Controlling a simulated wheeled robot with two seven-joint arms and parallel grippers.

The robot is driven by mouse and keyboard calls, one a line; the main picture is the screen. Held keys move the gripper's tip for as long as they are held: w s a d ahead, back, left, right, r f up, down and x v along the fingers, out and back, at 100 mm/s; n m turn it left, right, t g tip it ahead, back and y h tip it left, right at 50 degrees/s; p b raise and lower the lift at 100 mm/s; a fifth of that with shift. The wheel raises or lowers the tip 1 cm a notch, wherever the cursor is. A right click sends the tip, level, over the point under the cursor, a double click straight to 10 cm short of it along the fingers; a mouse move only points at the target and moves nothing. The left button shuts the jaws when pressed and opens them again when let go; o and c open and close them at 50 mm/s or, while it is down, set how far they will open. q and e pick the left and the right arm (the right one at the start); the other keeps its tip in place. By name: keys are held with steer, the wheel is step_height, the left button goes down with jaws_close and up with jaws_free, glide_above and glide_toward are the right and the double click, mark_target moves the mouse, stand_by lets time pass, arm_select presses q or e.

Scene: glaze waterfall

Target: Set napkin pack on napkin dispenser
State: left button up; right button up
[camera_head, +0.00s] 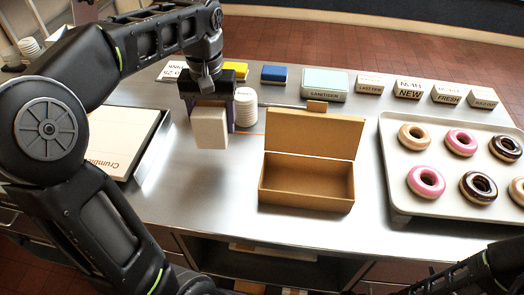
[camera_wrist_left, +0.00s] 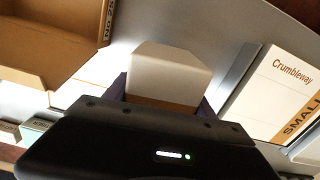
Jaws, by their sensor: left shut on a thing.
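The napkin pack (camera_head: 209,128) is a cream-white block. My left gripper (camera_head: 208,103) is shut on it and holds it over the steel counter, left of the open cardboard box. The pack also shows in the left wrist view (camera_wrist_left: 168,72), between the purplish fingers. I cannot clearly pick out the napkin dispenser; the gripper and pack hide part of the counter behind them. Black parts of my right arm show at the lower right of the head view, but its fingertips do not show.
An open brown box (camera_head: 306,180) stands mid-counter. A tray of donuts (camera_head: 400,200) fills the right. Sponges, a sanitiser box (camera_head: 324,85) and small signs line the back. A Crumbleway box (camera_head: 118,140) lies at left.

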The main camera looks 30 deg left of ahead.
arm_select(q)
steer(key=shift+w+d+r+m, duration=0.15)
steer(key=shift+w+d+m, duration=0.2)
steer(key=shift+d+m, duration=0.35)
steer(key=shift+d, duration=0.1)
glide_above(226, 162)
steer(key=shift+w+f+p, duration=0.1)
steer(key=shift+f+p, duration=0.3)
steer(key=shift+f, duration=2.75)
steer(key=shift+f, duration=1.9)
